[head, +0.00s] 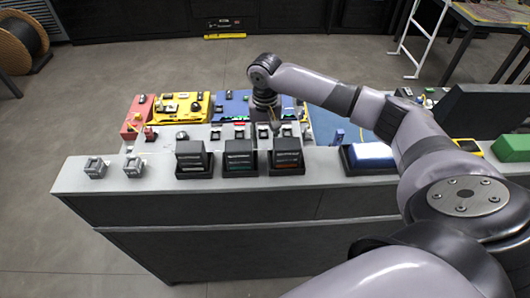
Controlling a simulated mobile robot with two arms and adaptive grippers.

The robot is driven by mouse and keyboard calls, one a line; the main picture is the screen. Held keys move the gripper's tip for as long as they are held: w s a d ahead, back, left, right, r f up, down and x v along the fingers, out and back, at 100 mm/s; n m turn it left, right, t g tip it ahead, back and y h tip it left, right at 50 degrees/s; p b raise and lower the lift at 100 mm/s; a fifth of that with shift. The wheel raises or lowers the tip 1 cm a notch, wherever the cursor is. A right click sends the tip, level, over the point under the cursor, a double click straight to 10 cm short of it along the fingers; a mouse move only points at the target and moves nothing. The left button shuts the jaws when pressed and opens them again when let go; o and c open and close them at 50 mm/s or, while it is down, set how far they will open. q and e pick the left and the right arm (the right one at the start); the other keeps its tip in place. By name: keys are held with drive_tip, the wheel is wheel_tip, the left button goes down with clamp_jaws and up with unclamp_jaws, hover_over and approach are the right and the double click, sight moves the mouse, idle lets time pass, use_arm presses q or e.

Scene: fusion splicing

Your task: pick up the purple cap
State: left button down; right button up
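My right arm reaches in from the right over the workbench (130,200). Its gripper (275,128) points down behind the row of dark boxes, over the back part of the bench. The fingers are small and dark here, and I cannot tell whether they are open or shut. A small blue-violet piece (339,135) stands to the right of the gripper, apart from it; I cannot tell whether it is the purple cap. No other piece shows clearly as a purple cap. My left gripper is not in view.
Dark boxes (240,157) line the bench front, with small grey clamps (95,167) at left. Red (137,117), yellow (182,108) and blue (230,105) trays lie behind.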

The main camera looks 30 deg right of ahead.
wheel_tip(320, 180, down, 5)
drive_tip(key=shift+s+a+r+p, duration=0.1)
drive_tip(key=shift+r+p, duration=0.1)
drive_tip(key=shift+p, duration=0.4)
drive_tip(key=c, duration=0.9)
